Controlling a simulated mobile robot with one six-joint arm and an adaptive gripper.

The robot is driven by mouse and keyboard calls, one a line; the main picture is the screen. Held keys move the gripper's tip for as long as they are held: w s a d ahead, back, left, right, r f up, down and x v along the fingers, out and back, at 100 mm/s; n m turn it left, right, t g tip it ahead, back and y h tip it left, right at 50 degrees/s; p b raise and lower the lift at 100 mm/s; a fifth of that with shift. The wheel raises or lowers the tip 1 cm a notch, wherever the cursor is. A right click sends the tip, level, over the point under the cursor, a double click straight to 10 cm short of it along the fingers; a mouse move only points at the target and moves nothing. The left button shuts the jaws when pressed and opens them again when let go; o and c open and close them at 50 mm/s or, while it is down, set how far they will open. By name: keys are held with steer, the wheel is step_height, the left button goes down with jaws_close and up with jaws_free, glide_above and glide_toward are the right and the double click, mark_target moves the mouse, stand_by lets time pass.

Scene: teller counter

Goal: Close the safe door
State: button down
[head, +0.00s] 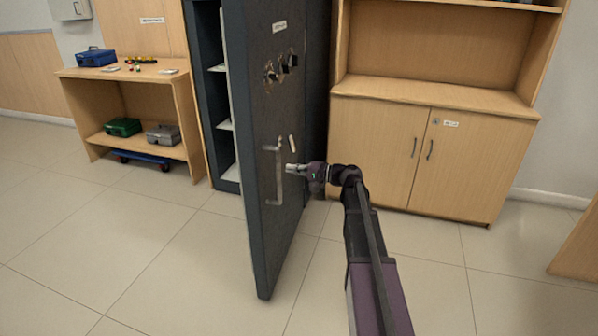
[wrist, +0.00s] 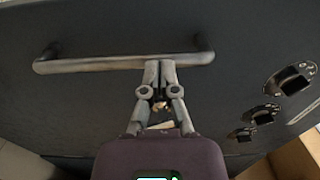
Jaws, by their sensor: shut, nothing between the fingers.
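The safe door (head: 262,110) is a tall dark grey slab, swung wide open away from the safe (head: 203,60), whose shelves show to its left. A grey bar handle (head: 279,178) is on the door's outer face; it spans the upper part of the wrist view (wrist: 100,65). My gripper (head: 290,168) is shut and empty, just right of the handle in the head view. In the wrist view its fingertips (wrist: 160,66) meet at the bar's line; I cannot tell whether they touch it. Dark knobs (head: 282,69) sit higher on the door.
A wooden cabinet (head: 375,150) with two shut doors stands right of the safe. A wooden shelf unit (head: 192,120) stands to the left, with a blue box (head: 96,57) on top and green (head: 123,127) and grey (head: 163,135) boxes below. The tiled floor (head: 150,250) in front is clear.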

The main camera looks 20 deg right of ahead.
mark_target(262, 165)
steer(key=x, duration=0.8)
